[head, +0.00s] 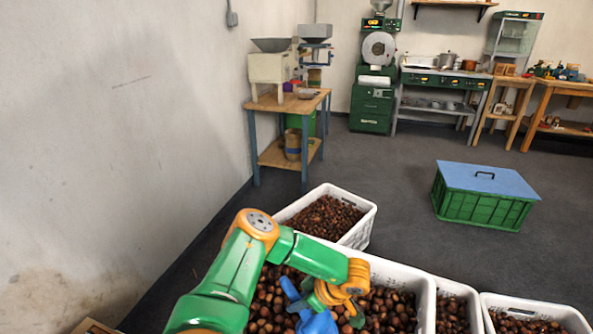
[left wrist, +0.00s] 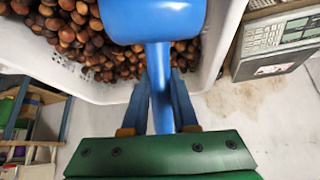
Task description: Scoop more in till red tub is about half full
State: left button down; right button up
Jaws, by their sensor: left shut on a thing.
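My left gripper (head: 325,297) is shut on the handle of a blue scoop (head: 318,323), over a white crate (head: 426,292) of brown chestnuts (head: 388,308). The scoop also shows in the left wrist view (left wrist: 155,20), with its handle between my fingers (left wrist: 162,95) and its bowl above the crate's edge. That view shows the bowl's outside, so I cannot tell what it holds. The red tub is not in either view. My right gripper is not in view.
More white crates of chestnuts stand behind (head: 366,222) and to the right (head: 540,302). A green crate with a blue lid (head: 486,180) is on the open grey floor. A grey scale (left wrist: 283,40) is beside the crate in the left wrist view. A wall is on the left.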

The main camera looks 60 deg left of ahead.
pick_arm(q)
jog(key=w+d+f+h+b, duration=0.1)
jog(key=d+f+b, duration=0.2)
jog(key=w+d+f+t+h+b, duration=0.1)
jog(key=w+d+f+b, duration=0.1)
jog(key=d+f+b, duration=0.1)
jog(key=w+d+f+h+b, duration=0.2)
jog(key=d, duration=0.3)
jog(key=shift+w+f+t+b, duration=0.1)
jog(key=shift+f+t+b, duration=0.3)
jog(key=shift+d+f+t+h, duration=0.15)
jog(key=shift+f+t+h, duration=0.15)
jog(key=shift+h, duration=0.4)
jog(key=a+r+h, duration=0.1)
jog(key=r+t+h+p, duration=0.1)
jog(key=r, duration=0.1)
jog(key=s+a+r+h+p, duration=0.1)
jog(key=r, duration=0.1)
jog(key=shift+a+r+t+h, duration=0.25)
jog(key=shift+a+t+h, duration=0.05)
jog(key=shift+s+a+r, duration=0.15)
jog(key=shift+a+r, duration=0.1)
jog(key=shift+r, duration=0.3)
jog(key=shift+d, duration=0.1)
